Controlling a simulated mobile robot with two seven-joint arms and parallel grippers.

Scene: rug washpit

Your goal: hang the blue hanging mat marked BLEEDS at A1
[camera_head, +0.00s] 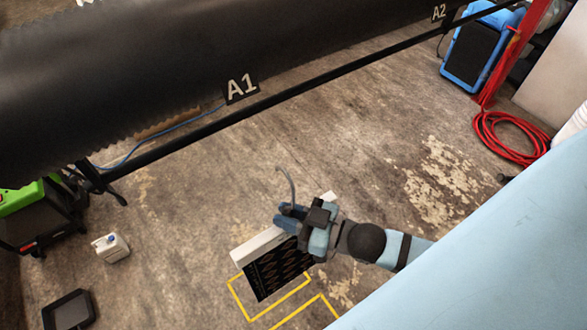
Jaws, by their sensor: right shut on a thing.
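My right gripper (292,217) comes in from the lower right and is shut on a hanging mat. The mat (273,273) shows as a dark panel with a reddish-brown pattern below a white top bar (257,247). A thin grey hook (288,182) rises above the bar. I see no blue on the panel and cannot read a BLEEDS mark; the gripper hides part of the bar. The A1 label (241,88) is on the long black rail (300,92), up and left of the mat and apart from it. My left gripper is not in view.
The A2 label (439,13) is farther right along the rail. Yellow floor outlines (255,317) lie below the mat.

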